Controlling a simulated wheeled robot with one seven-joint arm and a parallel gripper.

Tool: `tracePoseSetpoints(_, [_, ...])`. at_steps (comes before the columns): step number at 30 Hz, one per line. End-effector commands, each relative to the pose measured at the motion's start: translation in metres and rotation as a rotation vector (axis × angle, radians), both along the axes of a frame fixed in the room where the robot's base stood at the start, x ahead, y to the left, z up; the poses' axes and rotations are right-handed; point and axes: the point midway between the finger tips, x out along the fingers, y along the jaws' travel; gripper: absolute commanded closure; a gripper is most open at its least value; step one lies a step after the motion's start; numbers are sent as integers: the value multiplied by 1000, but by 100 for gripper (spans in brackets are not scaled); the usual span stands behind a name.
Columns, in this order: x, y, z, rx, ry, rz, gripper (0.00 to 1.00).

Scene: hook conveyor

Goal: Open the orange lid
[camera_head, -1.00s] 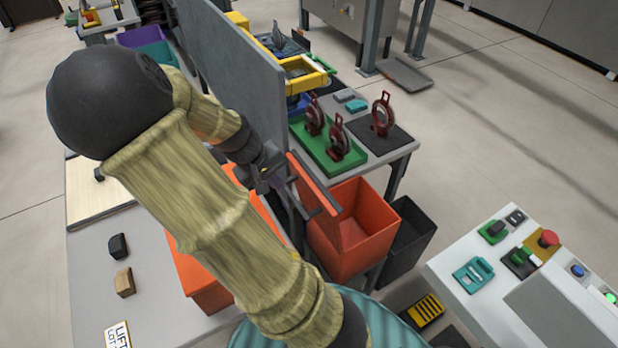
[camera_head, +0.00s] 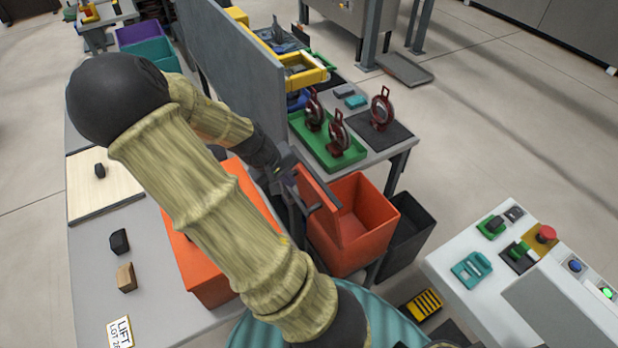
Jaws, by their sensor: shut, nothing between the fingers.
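The orange lid (camera_head: 322,212) stands steeply raised at the left side of an orange bin (camera_head: 378,238). The bin's inside shows to the right of the lid. My gripper (camera_head: 289,177) is shut and empty, close to the left of the lid's upper end. I cannot tell whether it touches the lid. A dark bar, perhaps a handle, lies by the lid's top edge. My arm crosses the middle of the view, and the gripper's fingertips are small and partly hidden.
A black bin (camera_head: 409,238) stands right of the orange bin. A grey panel (camera_head: 235,75) rises behind my arm. An orange box (camera_head: 205,275) sits on the left table. A table with a green tray (camera_head: 318,151) is behind. A control desk (camera_head: 470,235) is at right.

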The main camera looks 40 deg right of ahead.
Motion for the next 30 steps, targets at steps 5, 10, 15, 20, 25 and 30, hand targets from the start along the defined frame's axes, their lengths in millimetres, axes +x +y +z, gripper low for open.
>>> tracePoseSetpoints(5, [-4,-12,-23,1,3,-5,100])
tracePoseSetpoints(10, [-7,-22,-44,1,4,-4,100])
tracePoseSetpoints(15, [-11,-43,-36,0,-1,-4,100])
tracePoseSetpoints(20, [-14,-55,-35,0,0,-2,100])
tracePoseSetpoints(25, [-14,-59,-36,0,0,0,100])
tracePoseSetpoints(30, [-14,-59,-36,0,0,0,100])
